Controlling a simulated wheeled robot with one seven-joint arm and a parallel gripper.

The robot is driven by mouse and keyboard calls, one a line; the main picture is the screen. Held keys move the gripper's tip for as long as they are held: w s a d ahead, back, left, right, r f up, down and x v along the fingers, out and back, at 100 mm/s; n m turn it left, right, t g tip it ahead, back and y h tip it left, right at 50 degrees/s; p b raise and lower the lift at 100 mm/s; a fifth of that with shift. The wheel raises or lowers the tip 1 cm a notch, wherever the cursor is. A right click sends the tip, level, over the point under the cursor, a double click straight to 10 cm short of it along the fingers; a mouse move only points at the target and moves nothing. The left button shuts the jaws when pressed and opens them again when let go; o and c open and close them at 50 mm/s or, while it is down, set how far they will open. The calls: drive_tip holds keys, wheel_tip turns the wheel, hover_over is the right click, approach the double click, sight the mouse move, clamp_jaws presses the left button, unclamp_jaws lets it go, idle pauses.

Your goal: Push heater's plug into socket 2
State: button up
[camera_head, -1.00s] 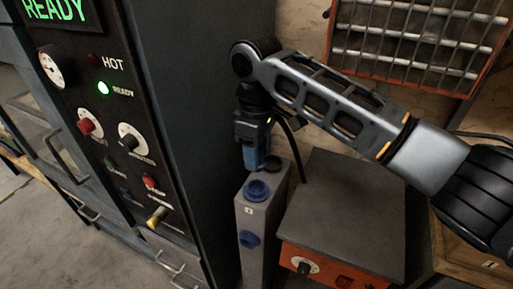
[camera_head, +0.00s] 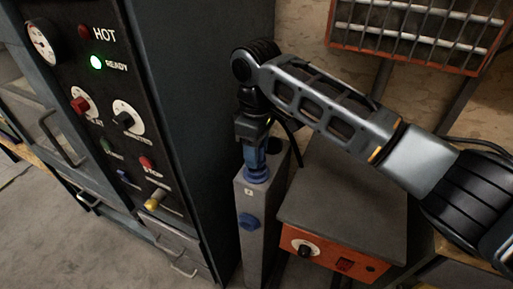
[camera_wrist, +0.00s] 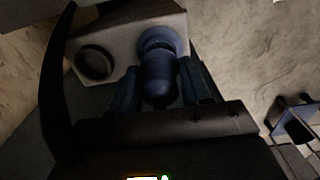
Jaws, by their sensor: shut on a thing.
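My gripper (camera_head: 252,145) points down above the grey socket post and is shut on the blue plug (camera_head: 256,162). The plug is upright at the blue socket (camera_head: 258,176) on the post's top. In the wrist view the plug (camera_wrist: 158,82) sits between the fingers and its far end meets the blue socket ring (camera_wrist: 161,40); how deep it sits I cannot tell. A small label (camera_head: 249,191) is below that socket; its number is too small to read surely. A dark round socket (camera_wrist: 94,63) is beside it. The orange-fronted box (camera_head: 335,256), seemingly the heater, stands right of the post.
Another blue socket (camera_head: 250,222) is on the post's front face. A tall dark cabinet (camera_head: 178,120) with knobs stands close on the left. A black cable (camera_head: 297,145) hangs behind my gripper. An orange-framed rack (camera_head: 420,30) is on the wall.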

drive_tip(key=shift+f, duration=0.35)
idle(0.4)
drive_tip(key=shift+p, duration=0.45)
drive_tip(key=shift+f+b, duration=0.4)
drive_tip(key=shift+f, duration=0.55)
idle(0.4)
drive_tip(key=o, duration=1.1)
drive_tip(key=shift+o, duration=0.2)
drive_tip(key=shift+r, duration=0.15)
